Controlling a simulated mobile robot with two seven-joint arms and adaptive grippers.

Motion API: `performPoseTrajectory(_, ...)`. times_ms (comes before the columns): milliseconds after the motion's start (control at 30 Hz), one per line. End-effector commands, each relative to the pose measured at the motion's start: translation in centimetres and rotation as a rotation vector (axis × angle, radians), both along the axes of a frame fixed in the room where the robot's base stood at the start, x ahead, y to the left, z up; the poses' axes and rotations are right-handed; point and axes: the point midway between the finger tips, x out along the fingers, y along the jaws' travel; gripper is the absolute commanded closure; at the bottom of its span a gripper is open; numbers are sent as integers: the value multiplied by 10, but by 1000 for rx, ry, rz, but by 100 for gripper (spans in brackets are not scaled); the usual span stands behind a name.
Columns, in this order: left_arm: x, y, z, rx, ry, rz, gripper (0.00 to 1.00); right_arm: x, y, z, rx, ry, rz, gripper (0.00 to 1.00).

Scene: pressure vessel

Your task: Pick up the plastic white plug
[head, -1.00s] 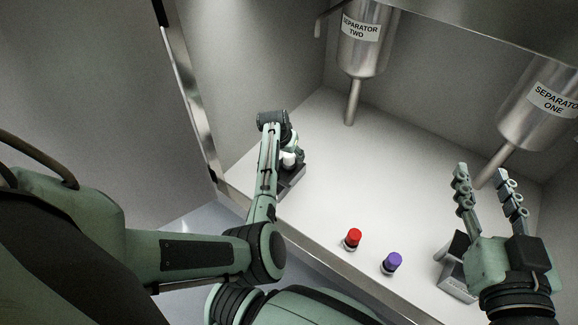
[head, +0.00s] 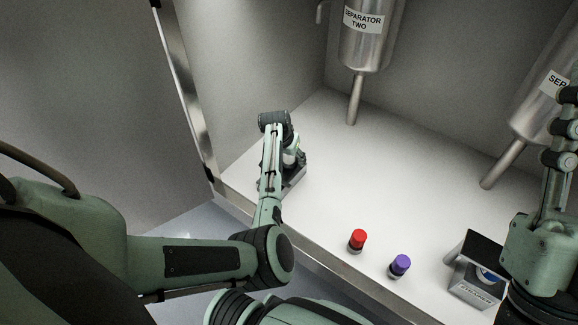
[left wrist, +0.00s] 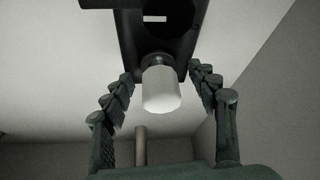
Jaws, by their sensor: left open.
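The white plug (left wrist: 161,90) fills the middle of the left wrist view, standing out from a dark holder (left wrist: 155,35). My left gripper (left wrist: 160,76) is open, with one finger on each side of the plug and visible gaps between. In the head view, my left gripper (head: 291,143) is over a dark grey box (head: 294,176) at the left of the bench, and it mostly hides the plug. My right gripper (head: 566,128) is at the right edge, its fingers overlapping in this view, so its opening is unclear.
A red-capped piece (head: 357,239) and a purple-capped piece (head: 399,265) stand near the bench's front edge. A grey box with a dark top (head: 477,268) is at right. Separator two (head: 364,40) and separator one (head: 545,105) hang above. The bench middle is clear.

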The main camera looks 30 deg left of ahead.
Motion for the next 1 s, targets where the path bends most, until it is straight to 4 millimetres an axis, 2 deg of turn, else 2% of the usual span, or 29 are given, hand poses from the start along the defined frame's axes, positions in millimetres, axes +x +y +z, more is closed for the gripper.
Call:
performPoseTrajectory(200, 0, 0, 1, 0, 0, 0, 41, -1, 0, 1, 1, -6, -1, 60)
performPoseTrajectory(233, 0, 0, 1, 0, 0, 0, 43, -1, 0, 1, 1, -5, -1, 60)
performPoseTrajectory(700, 0, 0, 0, 0, 0, 0, 100, 0, 0, 1, 0, -3, -1, 60)
performPoseTrajectory(1000, 1, 0, 2, 0, -2, 0, 100, 0, 0, 1, 0, -1, -1, 60)
